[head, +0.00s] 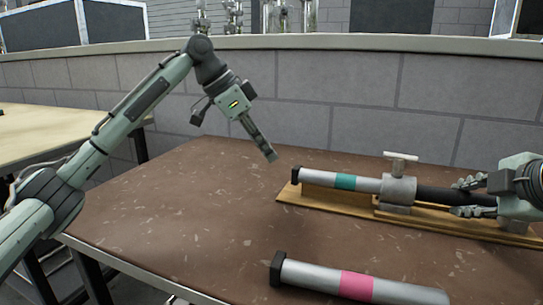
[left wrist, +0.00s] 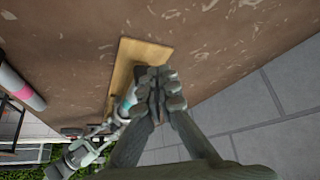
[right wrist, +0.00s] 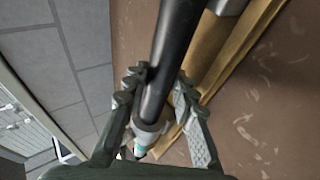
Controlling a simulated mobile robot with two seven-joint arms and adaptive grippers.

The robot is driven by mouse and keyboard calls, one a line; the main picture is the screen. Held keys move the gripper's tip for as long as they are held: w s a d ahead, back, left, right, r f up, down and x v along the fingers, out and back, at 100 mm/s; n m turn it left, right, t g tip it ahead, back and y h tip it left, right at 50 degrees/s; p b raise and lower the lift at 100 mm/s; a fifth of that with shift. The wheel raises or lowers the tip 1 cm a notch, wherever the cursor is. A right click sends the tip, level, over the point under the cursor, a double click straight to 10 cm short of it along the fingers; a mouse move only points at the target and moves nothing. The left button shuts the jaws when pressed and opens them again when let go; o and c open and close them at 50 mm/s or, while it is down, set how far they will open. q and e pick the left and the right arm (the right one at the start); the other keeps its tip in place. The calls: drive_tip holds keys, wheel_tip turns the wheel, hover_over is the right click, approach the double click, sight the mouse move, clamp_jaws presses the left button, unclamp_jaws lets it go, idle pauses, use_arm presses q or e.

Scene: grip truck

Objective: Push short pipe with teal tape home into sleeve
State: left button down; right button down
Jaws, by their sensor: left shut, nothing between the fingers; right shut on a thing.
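The short silver pipe with teal tape (head: 318,177) lies along a wooden base, its black-capped end to the left. Its right end meets a grey collar (head: 398,190) with a T-handle, which looks like the sleeve; how deep the pipe sits is hidden. A black tube (head: 440,196) runs right from the collar. My right gripper (head: 467,197) is shut around that tube, also seen in the right wrist view (right wrist: 175,50). My left gripper (head: 271,156) is shut and empty, above the table just left of the capped end. In the left wrist view its fingertips (left wrist: 160,82) cover part of the pipe.
The wooden base (head: 335,205) lies on the brown table (head: 190,210). A second silver pipe with pink tape (head: 310,276) lies at the front. The table's left side is clear. A low grey block wall (head: 340,90) stands behind the table.

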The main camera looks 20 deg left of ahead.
use_arm(q)
wheel_tip(320, 180, up, 6)
idle(0.5)
use_arm(e)
drive_tip(key=c, duration=1.2)
unclamp_jaws()
drive_tip(key=shift+o, duration=0.2)
drive_tip(key=shift+o, duration=1.4)
use_arm(q)
drive_tip(key=shift+r, duration=0.1)
use_arm(e)
drive_tip(key=shift+r, duration=0.1)
